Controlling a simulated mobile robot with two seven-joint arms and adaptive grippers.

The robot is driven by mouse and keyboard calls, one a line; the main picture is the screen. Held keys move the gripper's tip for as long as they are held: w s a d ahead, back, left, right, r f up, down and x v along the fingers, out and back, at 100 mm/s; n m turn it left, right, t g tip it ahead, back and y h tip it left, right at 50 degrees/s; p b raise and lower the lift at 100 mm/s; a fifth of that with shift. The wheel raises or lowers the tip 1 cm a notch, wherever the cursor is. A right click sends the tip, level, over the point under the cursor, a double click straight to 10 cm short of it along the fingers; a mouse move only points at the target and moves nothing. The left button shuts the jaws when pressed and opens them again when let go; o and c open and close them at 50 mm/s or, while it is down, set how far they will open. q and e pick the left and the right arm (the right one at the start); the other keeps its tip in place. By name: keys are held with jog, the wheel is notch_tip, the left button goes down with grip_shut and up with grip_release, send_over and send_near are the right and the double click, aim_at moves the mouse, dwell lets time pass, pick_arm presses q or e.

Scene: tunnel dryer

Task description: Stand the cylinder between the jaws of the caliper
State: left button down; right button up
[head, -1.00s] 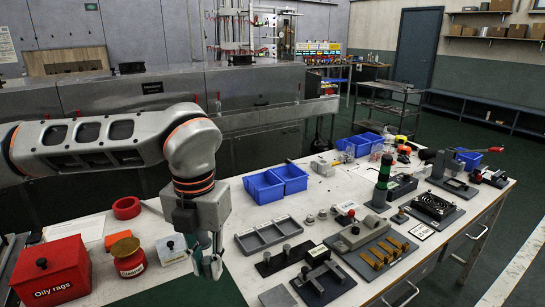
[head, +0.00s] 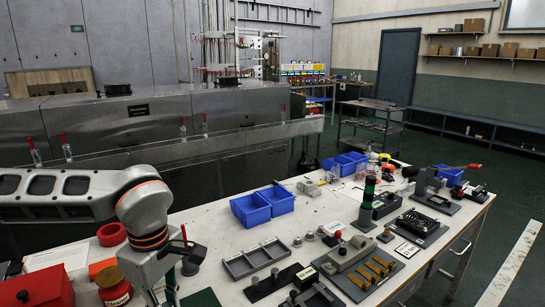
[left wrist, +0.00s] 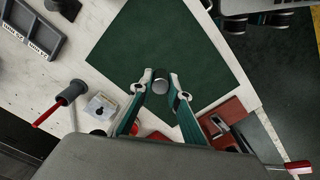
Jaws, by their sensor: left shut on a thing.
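My left gripper (left wrist: 160,80) is shut on a small dark cylinder with a grey end face (left wrist: 160,86), held between the fingertips over a dark green mat (left wrist: 170,40). In the head view my left gripper (head: 168,288) is low at the lower left above the mat (head: 203,298); the cylinder is hidden there. I cannot tell whether the cylinder touches the mat. I cannot pick out the caliper with certainty. My right gripper is not in view.
A red box (head: 40,290) and a red can (head: 115,292) stand left of my gripper. A white block with a knob (left wrist: 101,106) lies beside the mat. A grey divided tray (head: 255,260) and blue bins (head: 263,205) stand farther right. Much of the mat is bare.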

pick_arm(q)
jog(key=shift+s+a+f+m+p, duration=0.2)
jog(key=shift+a+f+m, duration=0.35)
jog(key=shift+m, duration=1.7)
jog(key=shift+s+a+f+m+p, duration=0.1)
jog(key=shift+s+a+f+m, duration=0.45)
jog(key=shift+m, duration=1.75)
jog(key=shift+a+f+m+p, duration=0.25)
jog(key=shift+a+m, duration=0.55)
jog(key=shift+m, duration=1.45)
